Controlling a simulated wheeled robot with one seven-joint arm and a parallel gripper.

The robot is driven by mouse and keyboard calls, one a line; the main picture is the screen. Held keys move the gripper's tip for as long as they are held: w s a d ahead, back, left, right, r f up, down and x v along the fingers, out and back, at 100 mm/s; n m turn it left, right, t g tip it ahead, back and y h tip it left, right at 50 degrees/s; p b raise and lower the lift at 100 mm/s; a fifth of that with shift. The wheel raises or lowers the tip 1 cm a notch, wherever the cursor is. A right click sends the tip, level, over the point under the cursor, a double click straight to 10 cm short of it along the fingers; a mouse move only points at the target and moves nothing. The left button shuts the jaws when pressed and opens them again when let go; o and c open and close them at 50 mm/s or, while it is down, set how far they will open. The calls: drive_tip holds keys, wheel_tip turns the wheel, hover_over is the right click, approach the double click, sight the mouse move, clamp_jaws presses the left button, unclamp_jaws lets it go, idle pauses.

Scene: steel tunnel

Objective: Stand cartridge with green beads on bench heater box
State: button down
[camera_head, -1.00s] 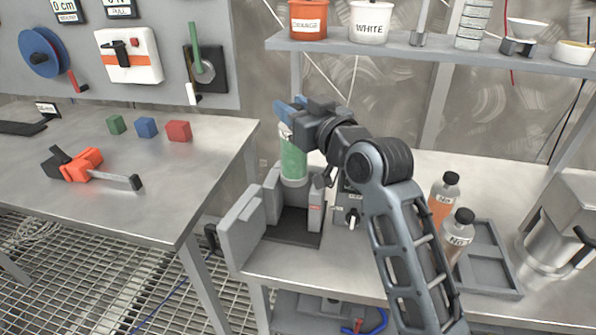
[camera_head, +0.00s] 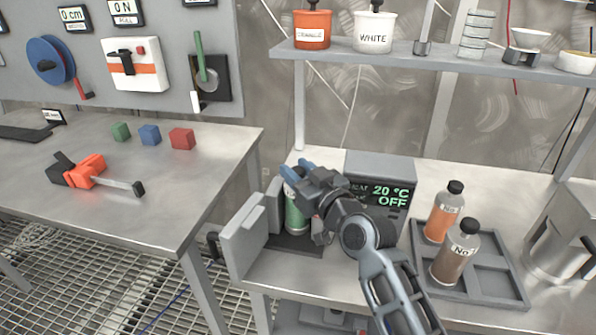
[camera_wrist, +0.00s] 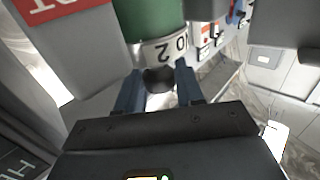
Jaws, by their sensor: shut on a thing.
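The cartridge with green beads (camera_head: 295,218) is upright, low among the grey blocks at the left end of the right bench. My gripper (camera_head: 292,175) is shut on its top end from above; its blue fingertips show there. In the wrist view my gripper (camera_wrist: 160,88) has a finger on each side of a dark knob, beside the cartridge's white numbered band and green body (camera_wrist: 150,18). The grey heater box (camera_head: 385,172), its display reading 20 °C OFF, stands just behind and right of my wrist. Whether the cartridge's base touches a surface is hidden.
A grey hinged-looking panel (camera_head: 245,240) stands left of the cartridge. A tray (camera_head: 492,290) with an orange and a brown bottle is to the right, beside a steel vessel (camera_head: 560,240). A shelf (camera_head: 440,52) overhangs the back. The left bench (camera_head: 110,205) holds small cubes and a clamp.

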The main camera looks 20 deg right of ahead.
drive_tip(key=c, duration=0.7)
unclamp_jaws()
drive_tip(key=shift+f, duration=0.1)
drive_tip(key=shift+r, duration=0.2)
drive_tip(key=s+b, duration=0.1)
drive_tip(key=s, duration=0.3)
drive_tip(key=s+d, duration=0.1)
drive_tip(key=s, duration=0.3)
drive_tip(key=s+d+b, duration=0.1)
drive_tip(key=s, duration=0.3)
drive_tip(key=shift+b, duration=0.3)
drive_tip(key=shift+f, duration=0.15)
